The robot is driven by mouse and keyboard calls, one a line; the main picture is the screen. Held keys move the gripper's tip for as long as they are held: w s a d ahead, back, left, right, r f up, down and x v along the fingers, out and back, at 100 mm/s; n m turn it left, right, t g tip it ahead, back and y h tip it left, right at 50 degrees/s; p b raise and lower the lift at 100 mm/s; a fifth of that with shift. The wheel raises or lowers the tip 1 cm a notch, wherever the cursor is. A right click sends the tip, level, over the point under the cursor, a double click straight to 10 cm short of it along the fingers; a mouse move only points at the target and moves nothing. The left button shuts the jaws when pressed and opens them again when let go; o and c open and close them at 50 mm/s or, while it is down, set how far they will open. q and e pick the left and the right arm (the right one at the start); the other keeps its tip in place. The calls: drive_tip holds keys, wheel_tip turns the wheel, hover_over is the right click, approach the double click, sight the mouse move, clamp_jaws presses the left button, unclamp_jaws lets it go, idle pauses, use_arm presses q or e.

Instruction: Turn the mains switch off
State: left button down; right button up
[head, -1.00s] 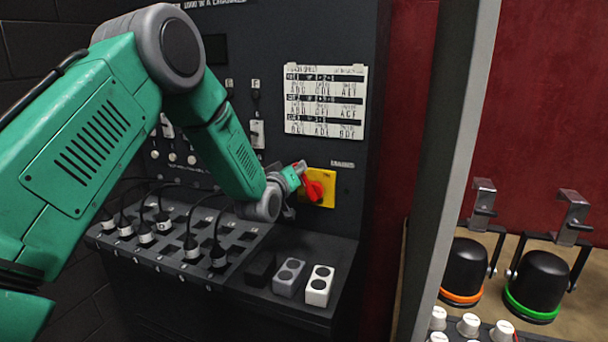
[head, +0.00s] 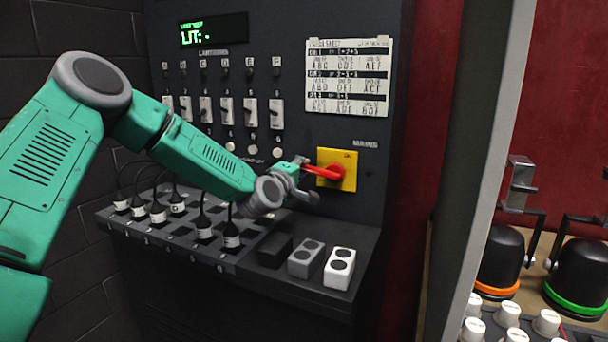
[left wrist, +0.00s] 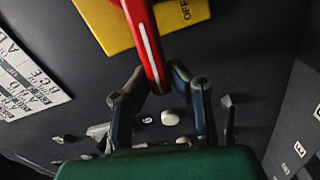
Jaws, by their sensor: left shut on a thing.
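The mains switch is a red lever handle (head: 324,172) on a yellow plate (head: 347,183), under a MAINS label on the dark panel. The handle points left, about level, in the head view. My left gripper (head: 306,178) is at its outer end. In the left wrist view, the red handle (left wrist: 146,40) runs down between the two fingers of the left gripper (left wrist: 158,80), which is shut on it. The yellow plate (left wrist: 103,27) there carries the word OFF at its right part. My right gripper is in neither view.
Lantern switches (head: 228,110) and a lit display (head: 213,30) fill the panel's left. A cue sheet (head: 349,75) hangs above the mains switch. Below is a ledge (head: 205,262) with several plugged cables and a white block (head: 340,268). A grey post (head: 478,150) stands right.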

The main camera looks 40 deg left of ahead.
use_arm(q)
drive_tip(key=shift+s+d+f+n+b, duration=0.1)
drive_tip(key=shift+f+n+b, duration=0.75)
drive_tip(key=shift+f, duration=0.2)
drive_tip(key=c, duration=1.5)
unclamp_jaws()
drive_tip(key=shift+r, duration=0.1)
drive_tip(key=shift+r, duration=0.1)
drive_tip(key=shift+s, duration=0.1)
drive_tip(key=v, duration=1.1)
drive_tip(key=shift+s, duration=0.25)
